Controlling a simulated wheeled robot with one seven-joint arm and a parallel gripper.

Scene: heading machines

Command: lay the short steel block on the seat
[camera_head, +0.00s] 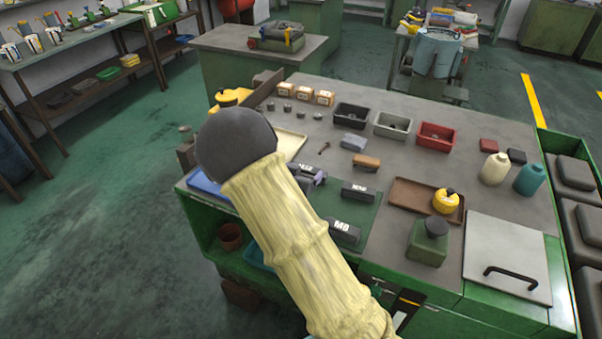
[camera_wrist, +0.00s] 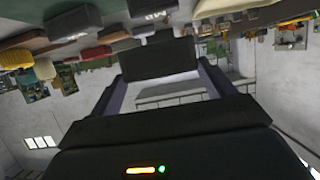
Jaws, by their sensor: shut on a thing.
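My gripper (camera_wrist: 160,85) is shut on a dark block (camera_wrist: 158,61), which spans the space between its two fingers in the wrist view. In the head view my gripper (camera_head: 317,178) shows only in part, past my sleeve-covered arm, low over the left part of the bench. A dark labelled block (camera_head: 306,168) shows beside it; I cannot tell whether it is the held one. Two more dark blocks with white labels, one (camera_head: 357,191) farther back and one (camera_head: 343,232) nearer, lie on a green mat (camera_head: 376,214). I cannot make out which surface is the seat.
The bench (camera_head: 300,131) holds a black bin (camera_head: 351,116), a grey bin (camera_head: 392,125) and a red bin (camera_head: 436,136) at the back. Small blocks lie mid-bench.

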